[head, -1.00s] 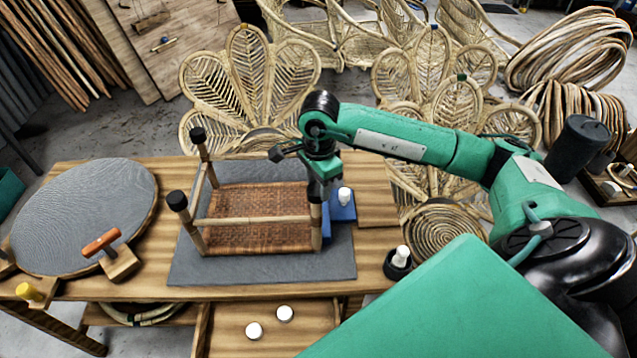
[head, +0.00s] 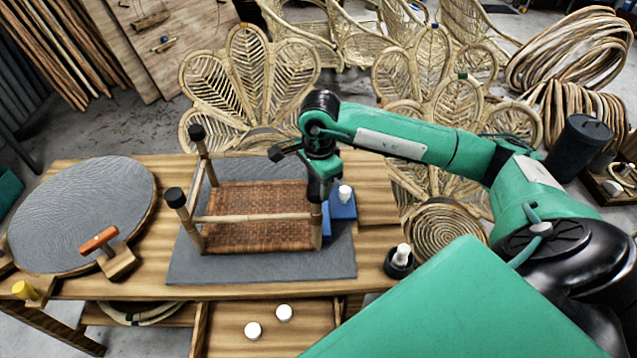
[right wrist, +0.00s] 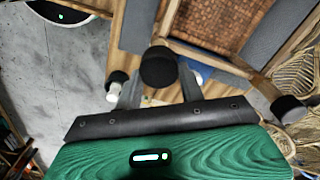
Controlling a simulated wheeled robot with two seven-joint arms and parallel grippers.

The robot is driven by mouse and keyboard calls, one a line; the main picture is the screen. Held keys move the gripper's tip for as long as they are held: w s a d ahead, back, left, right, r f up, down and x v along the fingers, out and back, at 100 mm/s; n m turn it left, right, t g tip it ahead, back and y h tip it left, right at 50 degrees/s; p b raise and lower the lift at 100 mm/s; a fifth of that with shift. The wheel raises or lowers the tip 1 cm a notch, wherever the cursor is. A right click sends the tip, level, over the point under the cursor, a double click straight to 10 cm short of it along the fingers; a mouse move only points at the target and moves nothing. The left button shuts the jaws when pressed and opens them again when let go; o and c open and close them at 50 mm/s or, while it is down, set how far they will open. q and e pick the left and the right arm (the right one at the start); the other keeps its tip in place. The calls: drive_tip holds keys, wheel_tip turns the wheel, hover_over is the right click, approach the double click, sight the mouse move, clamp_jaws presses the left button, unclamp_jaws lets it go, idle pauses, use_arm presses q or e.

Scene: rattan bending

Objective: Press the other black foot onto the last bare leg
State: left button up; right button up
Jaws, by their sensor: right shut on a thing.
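The stool frame (head: 250,219) lies upturned on a grey mat, its woven seat (head: 258,236) below the legs. Black feet cap the far-left leg (head: 196,133) and near-left leg (head: 174,197). My right gripper (head: 318,196) is over the near-right leg (head: 316,222), pointing down. In the right wrist view my right gripper (right wrist: 160,90) is shut on a black foot (right wrist: 158,66), in line with a pale leg (right wrist: 168,18). How far the foot is seated I cannot tell. The far-right leg is hidden in the head view. My left gripper is not in view.
A blue tray with a white-capped bottle (head: 345,193) stands just right of the stool. A black holder with a white bottle (head: 402,255) is at the table's right. A round grey panel (head: 80,205) and an orange-handled tool (head: 99,241) lie at left.

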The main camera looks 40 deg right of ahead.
drive_tip(key=o, duration=1.1)
drive_tip(key=shift+f, duration=0.1)
drive_tip(key=shift+o, duration=0.2)
wheel_tip(320, 180, up, 14)
drive_tip(key=b, duration=0.3)
drive_tip(key=shift+f, duration=0.1)
